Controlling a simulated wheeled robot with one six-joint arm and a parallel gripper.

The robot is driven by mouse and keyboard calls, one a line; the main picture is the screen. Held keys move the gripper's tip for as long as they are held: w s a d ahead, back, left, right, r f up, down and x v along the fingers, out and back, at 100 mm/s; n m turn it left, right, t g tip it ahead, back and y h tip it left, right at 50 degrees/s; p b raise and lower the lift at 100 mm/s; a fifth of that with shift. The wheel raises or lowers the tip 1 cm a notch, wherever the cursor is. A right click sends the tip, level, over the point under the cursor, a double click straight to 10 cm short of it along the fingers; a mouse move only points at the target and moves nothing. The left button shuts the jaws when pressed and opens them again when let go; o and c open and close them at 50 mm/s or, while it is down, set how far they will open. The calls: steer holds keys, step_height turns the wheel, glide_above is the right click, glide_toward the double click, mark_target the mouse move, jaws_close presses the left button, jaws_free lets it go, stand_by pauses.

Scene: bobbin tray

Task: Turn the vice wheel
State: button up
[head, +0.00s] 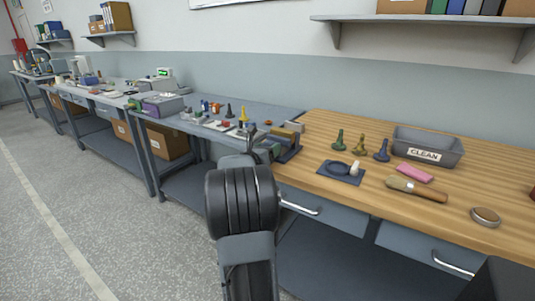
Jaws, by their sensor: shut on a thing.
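The vice (288,148) is fixed at the left front corner of the wooden bench. My gripper (266,151) is at the front left side of the vice, at the vice wheel. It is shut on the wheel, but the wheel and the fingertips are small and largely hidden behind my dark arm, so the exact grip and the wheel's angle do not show.
On the wooden bench (330,122) are a grey bin marked CLEAN (455,157), several figurine-like pieces, a dark blue mat (330,174), a pink block (415,173), a brush (425,191) and a round tin (485,216). Drawer handles (300,205) stick out below. Floor at left is clear.

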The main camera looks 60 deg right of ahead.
steer(key=n, duration=0.6)
steer(key=shift+w+b, duration=0.1)
steer(key=shift+b, duration=0.25)
steer(key=n, duration=0.4)
steer(key=shift+p, duration=0.35)
steer(key=n+p, duration=0.1)
steer(key=n, duration=0.2)
steer(key=shift+n, duration=0.4)
steer(key=n+p, duration=0.3)
steer(key=n, duration=0.2)
steer(key=shift+f+n+p, duration=0.15)
steer(key=shift+n+p, duration=0.9)
steer(key=shift+n, duration=1.25)
steer(key=o, duration=0.9)
